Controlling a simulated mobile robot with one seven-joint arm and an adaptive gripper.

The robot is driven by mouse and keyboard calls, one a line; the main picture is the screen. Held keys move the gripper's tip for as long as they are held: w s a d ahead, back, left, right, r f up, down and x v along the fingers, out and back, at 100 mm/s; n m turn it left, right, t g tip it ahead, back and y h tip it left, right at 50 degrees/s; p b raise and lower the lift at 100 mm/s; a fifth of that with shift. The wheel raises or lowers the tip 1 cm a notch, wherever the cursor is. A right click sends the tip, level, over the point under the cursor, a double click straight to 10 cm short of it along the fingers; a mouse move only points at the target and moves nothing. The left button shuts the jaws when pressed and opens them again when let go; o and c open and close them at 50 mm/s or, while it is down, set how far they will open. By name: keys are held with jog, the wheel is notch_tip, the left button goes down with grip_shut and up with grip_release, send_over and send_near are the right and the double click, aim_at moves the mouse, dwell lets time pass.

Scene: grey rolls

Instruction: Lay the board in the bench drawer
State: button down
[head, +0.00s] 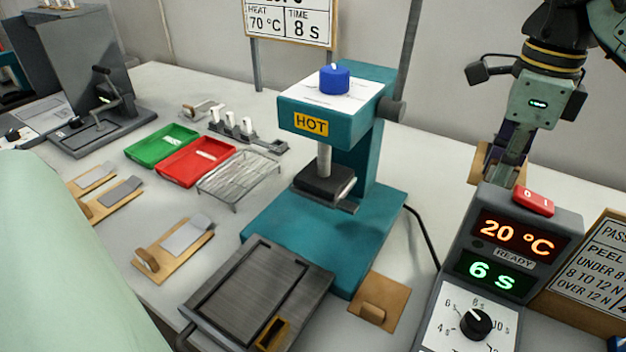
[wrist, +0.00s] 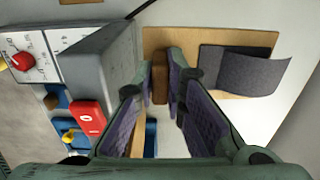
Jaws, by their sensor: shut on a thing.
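A tan board (wrist: 217,45) with a brown block handle (wrist: 160,85) and a dark grey strip (wrist: 245,72) on it shows in the wrist view. My gripper (wrist: 161,82) is shut on the block handle, with one finger on either side. The strip's free end curls past the board's edge. In the head view my gripper (head: 507,160) points down behind the control box, and a small part of the held board (head: 482,163) shows beside it. The control box hides the rest. I cannot make out the bench drawer in either view.
The grey control box (head: 508,235) stands close in front of my gripper. A teal press (head: 370,130) marked HOT is to its left. Another board (head: 389,291), a dark plate (head: 262,292), a wire rack (head: 240,178) and red (head: 190,165) and green (head: 155,148) trays occupy the bench.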

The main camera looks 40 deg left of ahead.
jog(key=shift+w+f, duration=0.3)
jog(key=shift+f, duration=0.35)
jog(key=shift+r, duration=0.1)
send_over(439, 247)
jog(key=d, duration=0.4)
jog(key=f, duration=1.3)
jog(key=shift+w+f+p, duration=0.3)
jog(key=shift+w+p, duration=0.05)
jog(key=shift+w, duration=0.05)
jog(key=a, duration=0.1)
jog(key=a+p, duration=0.1)
jog(key=s+a+p, duration=0.1)
jog(key=a, duration=0.1)
jog(key=shift+a+f, duration=0.1)
jog(key=shift+f, duration=0.3)
jog(key=shift+w+f, duration=0.1)
jog(key=shift+f, duration=0.2)
jog(key=shift+f, duration=0.15)
jog(key=c, duration=1.7)
grip_release()
jog(key=shift+o, duration=0.2)
